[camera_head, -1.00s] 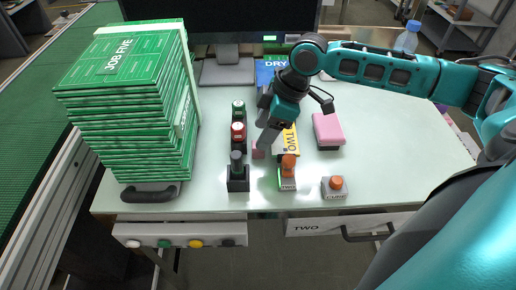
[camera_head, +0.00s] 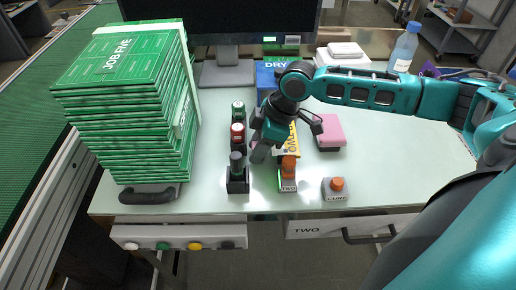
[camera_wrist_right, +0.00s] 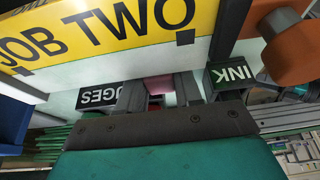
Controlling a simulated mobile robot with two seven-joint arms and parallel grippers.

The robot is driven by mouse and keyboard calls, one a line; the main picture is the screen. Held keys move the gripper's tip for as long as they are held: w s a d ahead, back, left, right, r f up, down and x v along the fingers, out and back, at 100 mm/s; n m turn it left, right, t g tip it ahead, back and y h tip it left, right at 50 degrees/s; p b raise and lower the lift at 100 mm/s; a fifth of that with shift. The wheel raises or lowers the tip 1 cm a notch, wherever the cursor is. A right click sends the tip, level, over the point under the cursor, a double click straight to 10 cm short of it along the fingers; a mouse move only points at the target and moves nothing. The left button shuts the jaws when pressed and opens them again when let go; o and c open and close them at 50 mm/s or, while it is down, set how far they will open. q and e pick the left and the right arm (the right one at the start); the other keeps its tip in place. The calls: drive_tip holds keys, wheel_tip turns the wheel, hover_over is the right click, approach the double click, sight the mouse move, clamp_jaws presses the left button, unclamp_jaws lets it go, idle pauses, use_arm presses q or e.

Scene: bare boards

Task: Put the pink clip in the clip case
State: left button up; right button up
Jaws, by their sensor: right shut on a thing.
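My right gripper (camera_head: 258,154) points down over the table, between a row of small bottles and the yellow JOB TWO board. In the right wrist view its two fingers (camera_wrist_right: 160,92) are closed around a small pink piece, the pink clip (camera_wrist_right: 158,84). In the head view the fingers mostly hide the clip. I cannot pick out the clip case for certain in either view. My left gripper is not in view.
A tall stack of green JOB FIVE boards (camera_head: 125,105) stands at the left. Bottles (camera_head: 237,132) and a black holder (camera_head: 237,183) stand beside my gripper. An orange-knobbed stamp (camera_head: 288,178), another (camera_head: 336,188) and a pink-topped block (camera_head: 329,130) are to the right.

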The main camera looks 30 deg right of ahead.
clamp_jaws()
wheel_tip(320, 180, up, 20)
drive_tip(key=p, duration=0.3)
drive_tip(key=a+f+m+t+h, duration=0.2)
drive_tip(key=a+f+m, duration=0.4)
drive_tip(key=m, duration=0.5)
drive_tip(key=shift+s+a+f+m+h, duration=0.4)
drive_tip(key=shift+f+h, duration=0.1)
drive_tip(key=shift+h, duration=0.4)
drive_tip(key=shift+d, duration=0.1)
